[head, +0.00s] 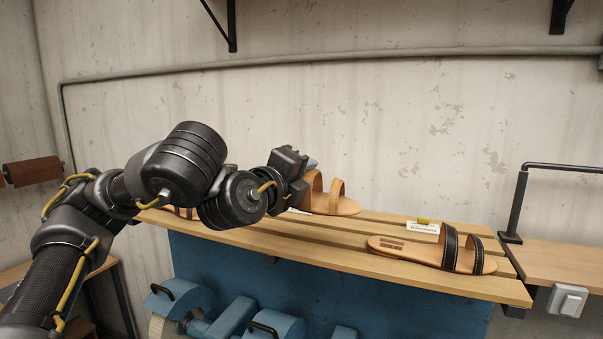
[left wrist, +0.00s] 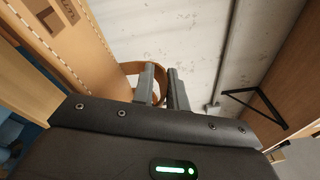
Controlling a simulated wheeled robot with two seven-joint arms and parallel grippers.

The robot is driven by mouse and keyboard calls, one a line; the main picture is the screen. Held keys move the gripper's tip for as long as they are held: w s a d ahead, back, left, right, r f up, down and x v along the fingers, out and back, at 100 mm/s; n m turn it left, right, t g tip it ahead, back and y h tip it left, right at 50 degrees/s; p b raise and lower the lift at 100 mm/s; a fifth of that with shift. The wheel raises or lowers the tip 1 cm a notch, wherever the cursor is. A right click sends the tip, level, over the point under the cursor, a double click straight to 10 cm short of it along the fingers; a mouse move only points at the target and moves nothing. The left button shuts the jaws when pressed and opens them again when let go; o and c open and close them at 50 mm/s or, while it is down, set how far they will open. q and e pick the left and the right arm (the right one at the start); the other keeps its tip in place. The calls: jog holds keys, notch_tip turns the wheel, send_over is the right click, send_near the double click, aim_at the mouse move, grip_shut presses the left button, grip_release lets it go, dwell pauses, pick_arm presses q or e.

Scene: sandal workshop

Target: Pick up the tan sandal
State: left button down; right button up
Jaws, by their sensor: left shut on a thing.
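The tan sandal (head: 337,205) has a light sole and tan straps and is at the back of the wooden slatted shelf, near the wall. My left gripper (head: 305,167) reaches it from the left and is shut on its strap. Part of the sandal is hidden behind the gripper. In the left wrist view, the two fingers are close together at the curved tan strap (left wrist: 131,69). I cannot tell whether the sole is lifted off the shelf. My right gripper is not in view.
A sandal with black straps (head: 450,250) lies on the shelf (head: 330,250) at front right. A small white card (head: 422,228) stands behind it. Another sandal shows partly behind my left arm. A black rail (head: 520,195) rises at the right. Blue machines are below.

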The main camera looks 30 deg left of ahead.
aim_at(310, 179)
pick_arm(q)
jog(key=shift+s+d+r, duration=0.3)
jog(key=shift+s+d, duration=0.05)
jog(key=shift+d, duration=0.05)
jog(key=shift+s+d+r+b, duration=0.2)
jog(key=shift+s+d+b, duration=0.1)
jog(key=shift+s+b, duration=0.2)
jog(key=shift+s+d+r+b, duration=0.1)
jog(key=shift+s+d+b, duration=0.25)
jog(key=shift+b, duration=0.35)
jog(key=shift+s+d+r+b, duration=0.4)
jog(key=shift+d+r+b, duration=0.05)
jog(key=shift+b, duration=0.1)
jog(key=c, duration=2.1)
grip_release()
grip_shut()
